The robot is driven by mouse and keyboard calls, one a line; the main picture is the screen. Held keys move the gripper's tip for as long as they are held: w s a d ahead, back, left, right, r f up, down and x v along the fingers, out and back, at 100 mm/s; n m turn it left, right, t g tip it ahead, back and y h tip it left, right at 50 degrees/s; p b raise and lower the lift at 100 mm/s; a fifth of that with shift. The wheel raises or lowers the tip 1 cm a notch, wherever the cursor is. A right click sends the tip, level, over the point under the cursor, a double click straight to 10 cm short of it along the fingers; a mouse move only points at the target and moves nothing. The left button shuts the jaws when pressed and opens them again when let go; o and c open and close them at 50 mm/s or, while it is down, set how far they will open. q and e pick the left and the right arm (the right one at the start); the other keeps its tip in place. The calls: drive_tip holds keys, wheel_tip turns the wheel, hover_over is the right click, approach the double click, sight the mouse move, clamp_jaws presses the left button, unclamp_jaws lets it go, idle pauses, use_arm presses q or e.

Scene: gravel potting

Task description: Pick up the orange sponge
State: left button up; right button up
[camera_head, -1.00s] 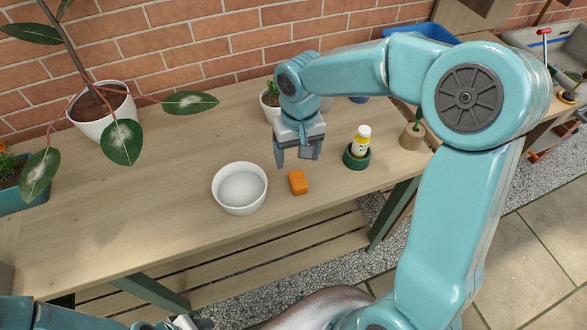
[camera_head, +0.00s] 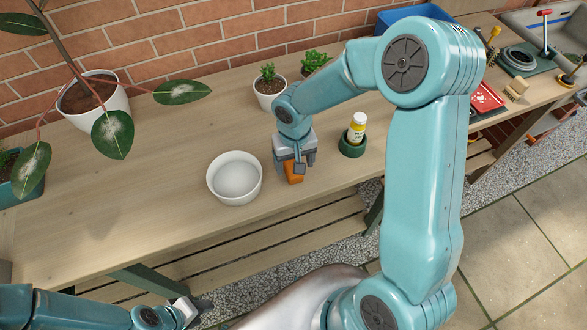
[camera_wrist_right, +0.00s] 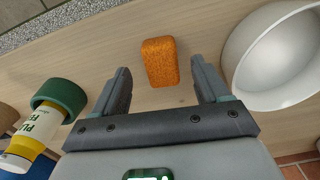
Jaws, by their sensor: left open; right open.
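The orange sponge (camera_head: 293,178) lies on the wooden bench, partly hidden behind my right gripper in the head view. My right gripper (camera_head: 289,167) is open and points down over the sponge. In the right wrist view the sponge (camera_wrist_right: 160,62) shows between the two spread fingers (camera_wrist_right: 158,78), with a gap on both sides. Whether the fingers are level with it or still above it, I cannot tell. My left gripper (camera_head: 196,309) is open and empty at the lower left, away from the sponge.
A white bowl (camera_head: 235,196) stands close to the left of the sponge. A yellow-and-white bottle (camera_head: 357,128) sits in a green holder (camera_head: 352,149) to the right. A potted succulent (camera_head: 269,101) stands behind. The bench's front edge is close to the sponge.

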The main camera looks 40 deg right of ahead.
drive_tip(key=f, duration=0.3)
drive_tip(key=shift+w+f, duration=0.3)
drive_tip(key=shift+f, duration=0.1)
drive_tip(key=c, duration=1)
drive_tip(key=shift+r, duration=0.15)
wheel_tip(320, 180, up, 20)
drive_tip(key=shift+f, duration=0.1)
drive_tip(key=shift+o, duration=0.7)
drive_tip(key=shift+c, duration=0.4)
